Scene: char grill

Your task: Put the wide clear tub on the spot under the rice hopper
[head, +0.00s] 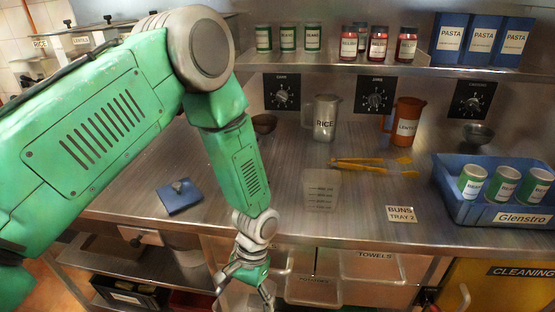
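A clear tub (321,190) with measuring marks stands on the steel counter, near its front edge and right of my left forearm. It is the only clear tub I can make out on the counter. The rice hopper, labelled RICE (40,43), is at the far upper left beside one labelled LENTILS (82,40). The spot under it is largely hidden behind my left arm. My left gripper (243,298) hangs in front of the counter edge, below and left of the tub, with its fingers apart and empty. My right gripper is out of view.
A blue pad (179,197) lies left of my forearm. A RICE pitcher (325,118), an orange LENTIL pitcher (404,122) and orange tongs (372,165) are behind the tub. A BUNS TRAY 2 card (401,213) and blue crate (460,206) with cans are right. Shelf jars (313,37) stand above.

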